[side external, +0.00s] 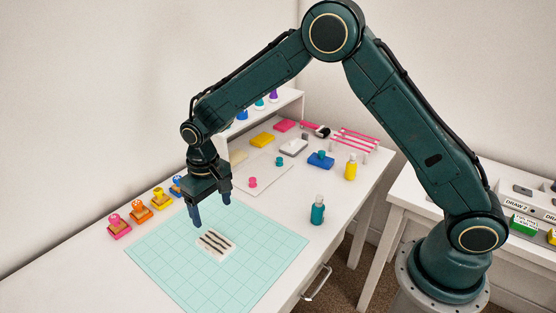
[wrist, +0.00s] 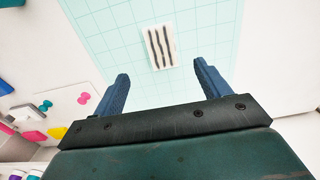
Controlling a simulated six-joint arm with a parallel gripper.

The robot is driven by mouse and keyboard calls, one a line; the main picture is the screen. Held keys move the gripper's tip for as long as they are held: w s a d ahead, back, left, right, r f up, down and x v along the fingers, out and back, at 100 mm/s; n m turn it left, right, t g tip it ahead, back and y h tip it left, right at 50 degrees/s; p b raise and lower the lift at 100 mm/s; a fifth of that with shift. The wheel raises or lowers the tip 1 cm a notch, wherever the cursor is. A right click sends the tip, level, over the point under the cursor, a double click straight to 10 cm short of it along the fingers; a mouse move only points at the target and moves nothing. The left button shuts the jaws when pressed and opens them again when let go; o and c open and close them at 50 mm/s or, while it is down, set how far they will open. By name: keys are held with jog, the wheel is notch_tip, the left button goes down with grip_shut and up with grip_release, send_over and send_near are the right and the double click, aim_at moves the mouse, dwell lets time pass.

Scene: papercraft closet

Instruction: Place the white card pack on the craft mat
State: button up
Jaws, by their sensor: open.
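The white card pack (side external: 216,243), marked with dark wavy stripes, lies flat on the teal gridded craft mat (side external: 170,270). In the wrist view the pack (wrist: 160,47) lies on the mat (wrist: 110,30), ahead of my fingers and roughly between their lines. My gripper (side external: 212,212) is open and empty, above the mat and apart from the pack. Its two blue fingers also show spread in the wrist view (wrist: 160,80), with nothing between them.
Several coloured stamps (side external: 140,211) stand along the wall side. A teal bottle (side external: 318,210) and a yellow bottle (side external: 351,167) stand to the right. A pale sheet (side external: 265,176) with pink and teal pieces lies behind the mat. A drawer handle (side external: 317,283) juts from the front.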

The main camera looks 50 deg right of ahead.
jog(key=s+d+r+t, duration=0.1)
jog(key=s+d+r, duration=0.4)
jog(key=r, duration=0.4)
jog(key=s+d+r+t, duration=0.25)
jog(key=s+r, duration=0.35)
jog(key=r, duration=0.3)
jog(key=s+d+r+t, duration=0.1)
jog(key=s+d+r, duration=0.1)
jog(key=s, duration=0.8)
jog(key=s+d+r+t, duration=0.1)
jog(key=s+d, duration=0.3)
jog(key=s, duration=0.5)
jog(key=shift+s+d+r, duration=0.2)
jog(key=shift+s+r, duration=0.2)
jog(key=shift+r, duration=0.2)
